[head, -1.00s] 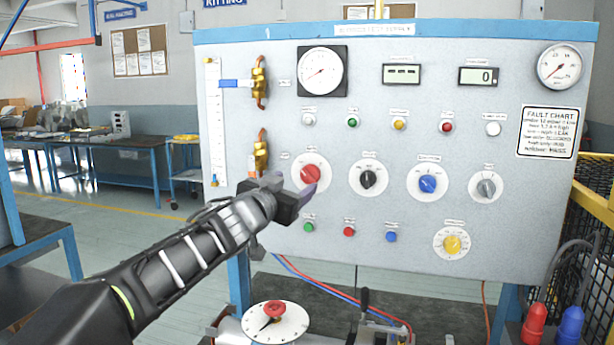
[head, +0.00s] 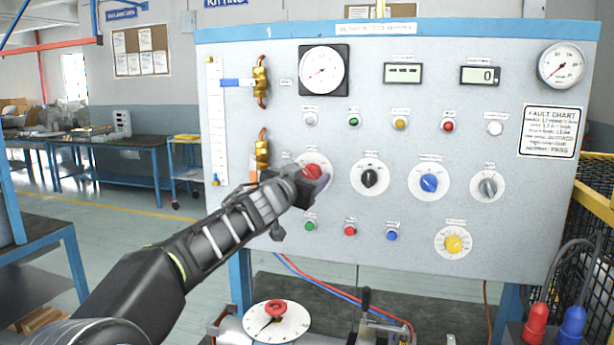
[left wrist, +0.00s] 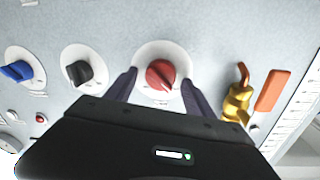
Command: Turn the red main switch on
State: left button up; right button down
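The red main switch (head: 312,173) is a red rotary knob on a white round plate at the left of the grey panel (head: 400,270). My left gripper (head: 318,184) is in front of it and covers its lower part in the head view. In the left wrist view the red switch (left wrist: 160,74) shows between the two dark fingers of the left gripper (left wrist: 160,88). The fingers are apart, with a gap on each side of the knob. Whether the fingertips reach the panel is hard to tell. My right gripper is in neither view.
A black knob (head: 369,178), a blue knob (head: 428,183) and a grey knob (head: 488,187) sit to the right in a row. A brass valve (head: 262,154) is just left of the switch. Small coloured buttons (head: 350,231) sit below.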

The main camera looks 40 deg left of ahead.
pick_arm(q)
jog(key=c, duration=1.3)
jog(key=shift+r+m, duration=0.1)
jog(key=shift+m, duration=0.3)
jog(key=shift+m+p, duration=0.65)
jog(key=shift+m, duration=0.25)
jog(key=m+p, duration=0.1)
jog(key=m, duration=0.2)
jog(key=shift+d+g, duration=0.15)
jog(key=shift+g, duration=0.15)
jog(key=m, duration=0.3)
jog(key=shift+w+m+y, duration=0.1)
jog(key=shift+m+y, duration=0.2)
jog(key=shift+m, duration=0.9)
jog(key=m, duration=0.6)
jog(key=shift+d+f+g+y+b, duration=0.1)
jog(key=shift+f+g+y+b, duration=0.1)
jog(key=shift+g+y+b, duration=0.15)
